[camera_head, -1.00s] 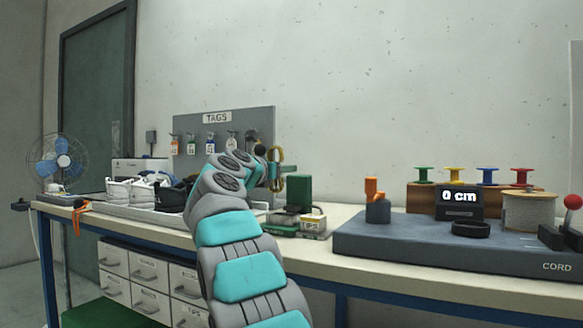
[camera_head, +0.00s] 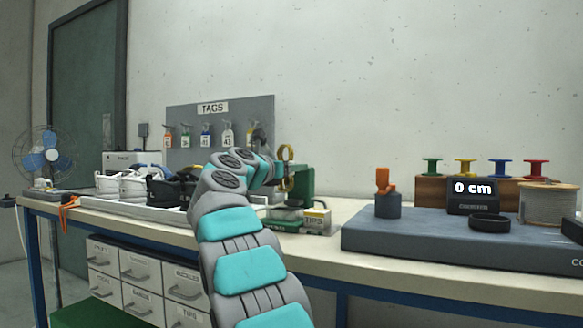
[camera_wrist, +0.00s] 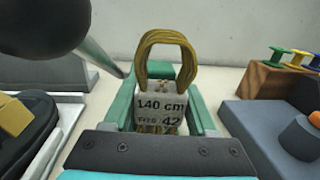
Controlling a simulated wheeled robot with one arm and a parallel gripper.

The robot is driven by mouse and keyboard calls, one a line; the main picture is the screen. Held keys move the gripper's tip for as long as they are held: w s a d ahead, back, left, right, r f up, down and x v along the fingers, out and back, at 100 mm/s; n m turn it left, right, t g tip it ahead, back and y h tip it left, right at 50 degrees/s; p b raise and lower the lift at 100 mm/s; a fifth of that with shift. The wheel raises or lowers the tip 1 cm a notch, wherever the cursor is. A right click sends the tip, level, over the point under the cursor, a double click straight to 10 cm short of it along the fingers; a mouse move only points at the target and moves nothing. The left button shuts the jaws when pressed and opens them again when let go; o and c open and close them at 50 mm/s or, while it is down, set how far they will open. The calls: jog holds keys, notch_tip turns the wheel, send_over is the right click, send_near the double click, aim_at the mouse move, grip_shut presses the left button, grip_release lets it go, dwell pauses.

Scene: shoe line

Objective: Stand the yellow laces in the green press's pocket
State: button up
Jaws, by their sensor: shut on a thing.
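The yellow laces (camera_head: 287,168) are a bundled upright loop in a pale paper band (camera_wrist: 157,106) reading "140 cm, FITS 42". In the wrist view, the loop (camera_wrist: 168,40) stands up above the band. The green press (camera_head: 306,181) is on the bench; in the wrist view its green sides (camera_wrist: 200,100) flank the band. The band's lower end is hidden, so I cannot tell how deep it sits in the pocket. My gripper (camera_wrist: 158,130) is shut on the laces, at the press. Its fingertips are mostly hidden.
Left of the press is a white tray (camera_head: 150,212) with shoes. A small TIPS box (camera_head: 317,221) stands at the press's front right. A dark cord station (camera_head: 420,240) with an orange-topped post (camera_head: 384,195) stands right. The TAGS board (camera_head: 220,140) is behind.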

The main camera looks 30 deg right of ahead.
jog(key=shift+f+b, duration=2.95)
jog(key=shift+f, duration=0.35)
jog(key=o, duration=1.4)
jog(key=v, duration=0.7)
jog(key=shift+b, duration=0.3)
jog(key=shift+s+a, duration=0.25)
jog(key=shift+a, duration=0.1)
